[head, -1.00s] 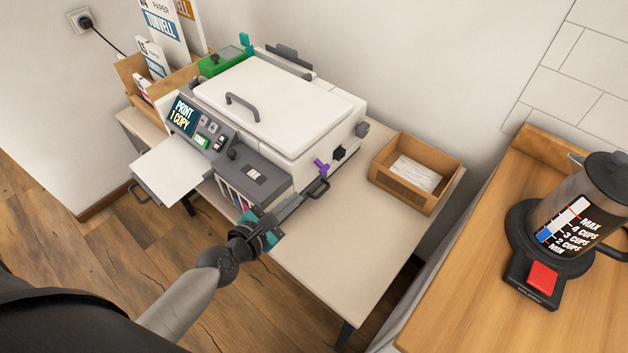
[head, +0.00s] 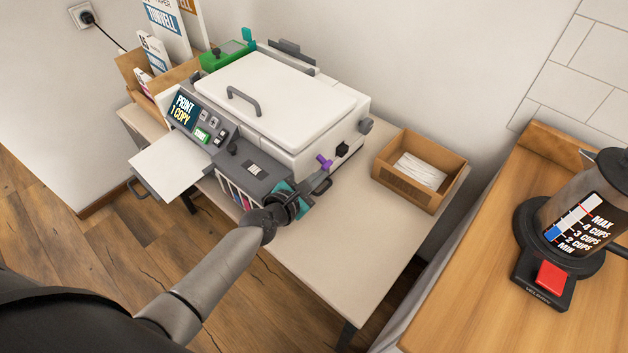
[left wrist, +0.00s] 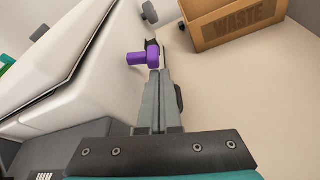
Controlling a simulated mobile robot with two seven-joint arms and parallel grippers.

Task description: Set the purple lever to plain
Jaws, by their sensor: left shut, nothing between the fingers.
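The purple lever (head: 324,161) sticks out from the right side of the white printer (head: 277,110), near its front corner. In the left wrist view the purple lever (left wrist: 143,56) lies just beyond the fingertips and overlaps them in the picture; I cannot tell whether they touch. My left gripper (head: 312,188) is at the printer's front right corner, just below the lever. Its fingers are shut with nothing between them, as the left wrist view shows (left wrist: 158,76). No label reading plain is legible in either view. My right gripper does not show.
A black knob (head: 342,149) and a grey knob (head: 366,125) sit behind the lever on the printer's side. A brown waste box (head: 403,191) stands right of the printer. The table (head: 345,243) is clear in front. A coffee maker (head: 575,215) stands on the wooden counter at right.

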